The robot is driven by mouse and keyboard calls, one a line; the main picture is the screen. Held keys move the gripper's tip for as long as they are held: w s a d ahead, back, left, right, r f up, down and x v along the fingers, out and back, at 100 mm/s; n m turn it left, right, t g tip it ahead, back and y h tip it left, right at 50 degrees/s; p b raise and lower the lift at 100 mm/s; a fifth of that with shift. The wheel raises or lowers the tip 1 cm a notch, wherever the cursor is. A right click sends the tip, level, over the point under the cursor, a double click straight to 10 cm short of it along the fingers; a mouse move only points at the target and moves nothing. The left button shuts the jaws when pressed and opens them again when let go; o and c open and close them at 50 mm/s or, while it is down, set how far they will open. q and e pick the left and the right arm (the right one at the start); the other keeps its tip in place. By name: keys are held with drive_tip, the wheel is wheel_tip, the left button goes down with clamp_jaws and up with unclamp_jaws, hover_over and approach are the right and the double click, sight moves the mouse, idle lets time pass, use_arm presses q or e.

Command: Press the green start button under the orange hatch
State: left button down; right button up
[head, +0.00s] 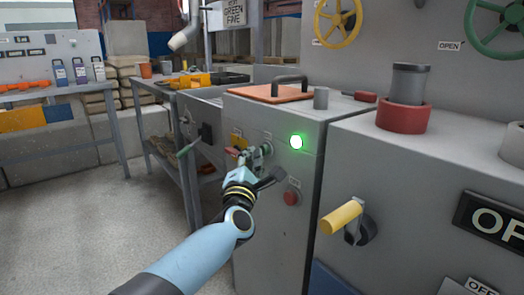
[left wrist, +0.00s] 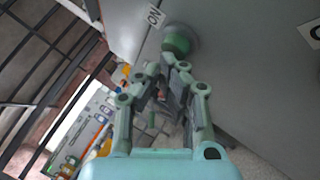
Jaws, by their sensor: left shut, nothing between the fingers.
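The orange hatch (head: 276,93) with a dark handle lies closed on top of a grey cabinet (head: 262,212). On the cabinet front, below the hatch, my left gripper (head: 258,155) is shut and empty, pointing at the panel. In the left wrist view a round green button (left wrist: 177,41) stands out from the grey panel beside an ON label (left wrist: 155,15). The shut fingertips (left wrist: 166,68) are right by the button; I cannot tell whether they touch it. In the head view the gripper largely covers that spot. My right gripper is not in view.
A round lamp (head: 296,142) glows green right of the gripper. A red button (head: 291,198) sits below it. A yellow-handled lever (head: 341,216) juts from the right cabinet. A workbench (head: 165,88) stands at the left; the floor (head: 90,225) there is clear.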

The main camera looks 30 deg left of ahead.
use_arm(q)
drive_tip(key=shift+s+a, duration=0.2)
drive_tip(key=shift+s, duration=0.35)
drive_tip(key=shift+s, duration=0.15)
drive_tip(key=shift+s+a+p, duration=0.3)
drive_tip(key=shift+s+a, duration=0.05)
drive_tip(key=shift+s, duration=0.4)
drive_tip(key=shift+s+a+p, duration=0.25)
drive_tip(key=shift+s+a, duration=0.05)
drive_tip(key=shift+s, duration=0.4)
drive_tip(key=shift+s+a+p, duration=0.3)
drive_tip(key=shift+s+a, duration=0.05)
drive_tip(key=shift+s, duration=0.4)
